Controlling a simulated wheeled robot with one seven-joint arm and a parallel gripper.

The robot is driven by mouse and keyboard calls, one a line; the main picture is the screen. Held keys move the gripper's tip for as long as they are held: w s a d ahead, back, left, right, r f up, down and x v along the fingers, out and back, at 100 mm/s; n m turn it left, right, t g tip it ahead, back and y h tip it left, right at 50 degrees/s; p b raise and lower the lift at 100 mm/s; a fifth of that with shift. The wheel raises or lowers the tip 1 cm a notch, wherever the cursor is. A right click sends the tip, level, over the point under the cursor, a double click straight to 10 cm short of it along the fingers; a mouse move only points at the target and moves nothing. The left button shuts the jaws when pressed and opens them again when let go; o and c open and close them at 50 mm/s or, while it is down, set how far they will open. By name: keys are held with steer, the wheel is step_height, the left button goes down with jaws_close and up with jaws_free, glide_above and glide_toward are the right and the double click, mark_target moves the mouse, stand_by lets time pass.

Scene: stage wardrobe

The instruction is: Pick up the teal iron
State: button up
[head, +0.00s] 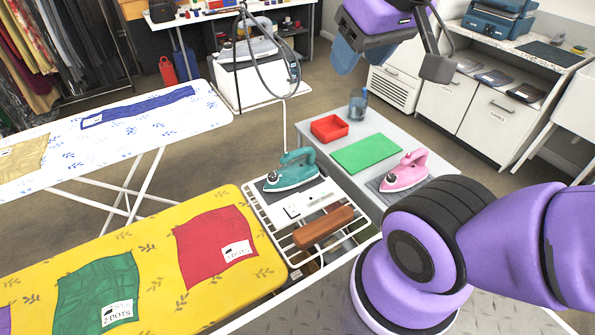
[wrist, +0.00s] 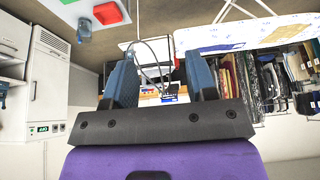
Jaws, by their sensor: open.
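The teal iron (head: 291,171) rests on a dark pad on the white wire rack at the end of the yellow ironing board, in the middle of the head view. My gripper (head: 350,62) is raised at the top of the head view, above and beyond the iron and apart from it. In the wrist view my gripper (wrist: 161,82) shows two blue fingers spread apart with nothing between them. The teal iron cannot be made out in the wrist view.
A pink iron (head: 405,172), green mat (head: 366,153), red tray (head: 329,128) and blue bottle (head: 358,104) stand on a grey table right of the rack. A brown wooden block (head: 323,227) lies on the rack. The yellow board (head: 150,262) holds cloth patches.

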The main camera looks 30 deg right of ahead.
steer(key=shift+o, duration=0.4)
steer(key=m+g+y, duration=0.3)
steer(key=m+y, duration=0.2)
steer(key=m, duration=0.7)
glide_above(290, 167)
steer(key=s, duration=0.6)
step_height(290, 167, down, 20)
steer(key=w+d+f+m, duration=0.2)
steer(key=d+f+m, duration=0.1)
steer(key=f, duration=0.3)
steer(key=w+d+f+m, duration=0.1)
steer(key=d+f+m, duration=0.2)
steer(key=f, duration=0.4)
steer(key=x, duration=1)
steer(key=shift+d+f, duration=0.2)
steer(key=shift+d, duration=0.05)
steer(key=shift+c, duration=0.2)
